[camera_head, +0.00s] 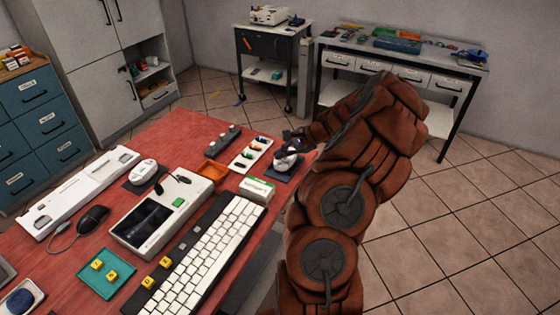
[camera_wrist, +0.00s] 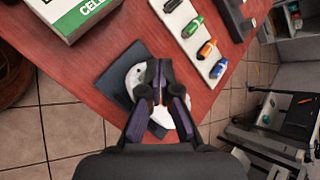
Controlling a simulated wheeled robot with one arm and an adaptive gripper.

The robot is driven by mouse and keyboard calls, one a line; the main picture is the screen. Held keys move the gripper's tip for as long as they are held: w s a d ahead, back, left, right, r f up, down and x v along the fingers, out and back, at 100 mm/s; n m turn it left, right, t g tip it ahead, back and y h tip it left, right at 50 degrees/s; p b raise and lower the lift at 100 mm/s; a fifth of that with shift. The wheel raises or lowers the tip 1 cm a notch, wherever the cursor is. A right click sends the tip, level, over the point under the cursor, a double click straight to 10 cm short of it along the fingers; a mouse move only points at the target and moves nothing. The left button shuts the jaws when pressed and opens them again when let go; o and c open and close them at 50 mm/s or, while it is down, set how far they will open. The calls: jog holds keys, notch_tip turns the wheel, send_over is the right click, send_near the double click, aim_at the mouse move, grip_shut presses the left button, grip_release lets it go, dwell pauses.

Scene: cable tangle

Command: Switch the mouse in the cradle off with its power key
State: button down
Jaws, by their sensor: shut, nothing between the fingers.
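The white mouse (camera_head: 284,164) sits on a dark cradle (camera_head: 273,177) near the red table's right edge. In the wrist view the mouse (camera_wrist: 135,84) shows around my fingers, and the dark cradle (camera_wrist: 115,72) shows beside it. My gripper (camera_head: 294,147) is directly over the mouse, fingers pointing down at it. In the wrist view my gripper (camera_wrist: 159,72) is shut with nothing held. Its tips overlap the mouse's upper part; I cannot tell whether they touch. The power key is not clearly visible, possibly hidden by the fingers.
A green and white box (camera_head: 257,189) and a tray of small coloured parts (camera_head: 250,154) stand close to the cradle. A keyboard (camera_head: 215,252), a second white mouse (camera_head: 143,171) and a black mouse (camera_head: 93,217) lie farther left. The table edge is close on the right.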

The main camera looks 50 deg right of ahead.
aim_at(282, 163)
jog(key=shift+r+p, duration=1.6)
jog(key=shift+r, duration=1.4)
